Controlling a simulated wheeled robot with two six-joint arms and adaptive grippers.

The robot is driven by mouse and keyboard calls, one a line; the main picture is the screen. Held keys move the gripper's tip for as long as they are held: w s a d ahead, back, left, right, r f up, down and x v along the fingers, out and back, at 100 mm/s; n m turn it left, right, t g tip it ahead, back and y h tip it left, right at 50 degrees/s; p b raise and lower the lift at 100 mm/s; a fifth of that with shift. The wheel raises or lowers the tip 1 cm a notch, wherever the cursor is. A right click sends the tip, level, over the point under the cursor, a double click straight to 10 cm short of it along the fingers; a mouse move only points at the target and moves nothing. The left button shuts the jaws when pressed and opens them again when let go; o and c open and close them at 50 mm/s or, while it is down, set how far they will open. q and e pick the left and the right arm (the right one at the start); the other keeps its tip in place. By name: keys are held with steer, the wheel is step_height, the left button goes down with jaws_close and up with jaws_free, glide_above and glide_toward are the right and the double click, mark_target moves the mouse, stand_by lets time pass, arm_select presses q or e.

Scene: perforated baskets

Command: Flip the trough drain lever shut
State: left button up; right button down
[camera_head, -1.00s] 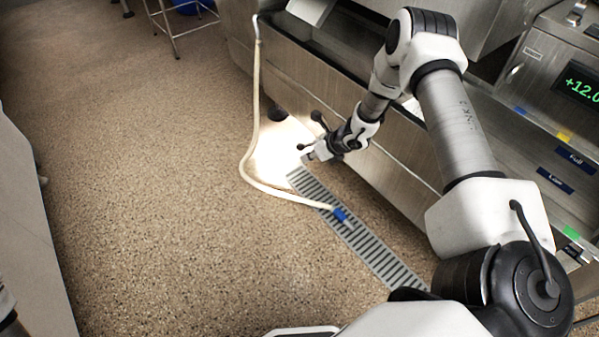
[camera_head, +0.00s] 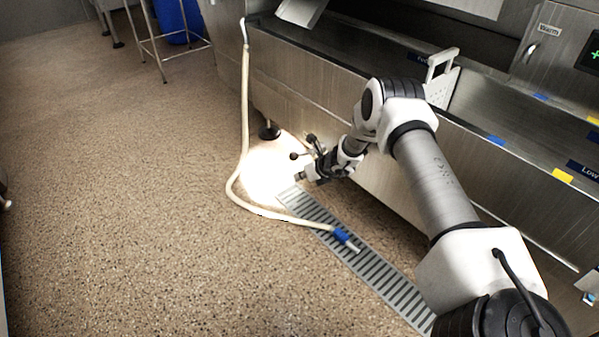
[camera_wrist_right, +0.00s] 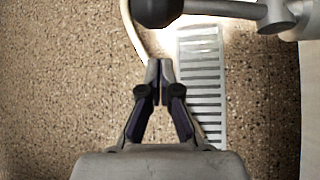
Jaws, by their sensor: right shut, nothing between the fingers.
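The steel trough (camera_head: 300,92) runs along the right side of the head view. Under its front wall a drain lever shows as a black ball knob (camera_head: 294,156) on a short rod. In the right wrist view the knob (camera_wrist_right: 155,10) is at the top edge, its metal rod running right to a grey pipe fitting. My right gripper (camera_head: 301,177) is low in front of the trough, close to the knob. In the wrist view its fingers (camera_wrist_right: 159,66) are shut and empty, just below the knob in the picture. Contact cannot be told. My left gripper is out of view.
A slotted floor grate (camera_head: 375,268) lies below the trough. A cream hose (camera_head: 243,130) with a blue nozzle (camera_head: 341,235) hangs from the trough and crosses the grate. A metal stand (camera_head: 155,45) and blue bin are at the back.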

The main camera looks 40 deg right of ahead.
mark_target(303, 154)
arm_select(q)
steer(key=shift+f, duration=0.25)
arm_select(e)
steer(key=r, duration=0.1)
steer(key=w+r, duration=0.1)
steer(key=r, duration=0.1)
steer(key=shift+w+d+r, duration=0.25)
steer(key=shift+d+r, duration=0.15)
